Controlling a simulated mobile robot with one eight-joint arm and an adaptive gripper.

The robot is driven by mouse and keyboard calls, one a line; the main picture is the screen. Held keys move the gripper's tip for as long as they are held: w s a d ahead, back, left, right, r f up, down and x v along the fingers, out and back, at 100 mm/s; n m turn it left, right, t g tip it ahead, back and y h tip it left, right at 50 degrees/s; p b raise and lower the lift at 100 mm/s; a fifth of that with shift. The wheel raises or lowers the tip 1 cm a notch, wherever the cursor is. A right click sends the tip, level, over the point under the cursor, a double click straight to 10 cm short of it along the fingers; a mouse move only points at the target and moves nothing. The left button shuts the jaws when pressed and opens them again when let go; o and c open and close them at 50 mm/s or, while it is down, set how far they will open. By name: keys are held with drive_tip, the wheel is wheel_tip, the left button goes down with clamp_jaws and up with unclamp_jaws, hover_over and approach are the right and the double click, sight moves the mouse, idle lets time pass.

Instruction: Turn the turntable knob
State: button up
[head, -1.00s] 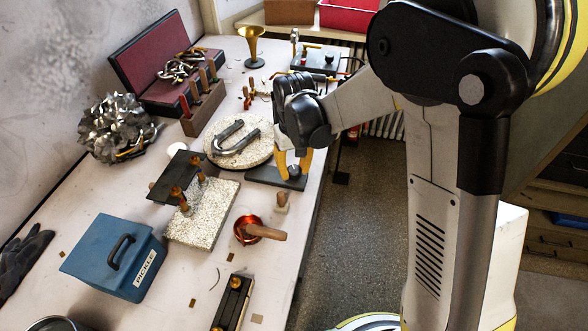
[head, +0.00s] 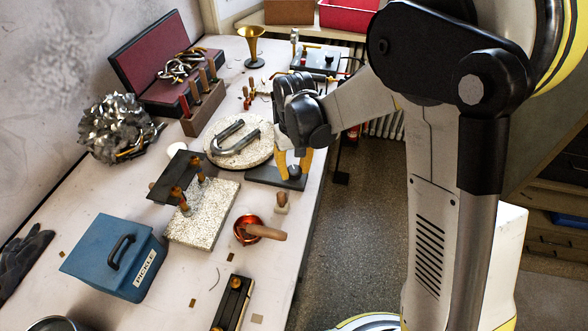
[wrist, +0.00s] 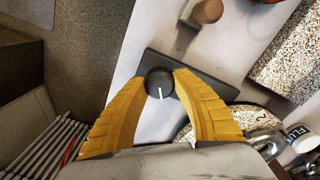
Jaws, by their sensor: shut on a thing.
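The turntable knob (wrist: 160,84) is a round black knob with a white pointer line, on a dark flat base plate (wrist: 210,84). In the wrist view my gripper (wrist: 159,83) has its yellow fingers on both sides of the knob and is shut on it. In the head view my gripper (head: 293,168) reaches down over the dark plate (head: 262,174) near the table's right edge; the knob is mostly hidden between the fingers. The speckled round turntable (head: 215,152) is just left of the plate and bears a U-shaped metal tube (head: 235,138).
A speckled block (head: 205,222) with a dark plate on posts stands nearer. A copper pan with a wooden handle (head: 266,231), a small wooden-topped piece (head: 281,203) and a blue box (head: 110,258) are nearby. The table's right edge runs close to my gripper.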

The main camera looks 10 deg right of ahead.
sight(294, 168)
drive_tip(key=shift+w, duration=0.1)
drive_tip(key=o, duration=1.2)
wheel_tip(294, 168, up, 12)
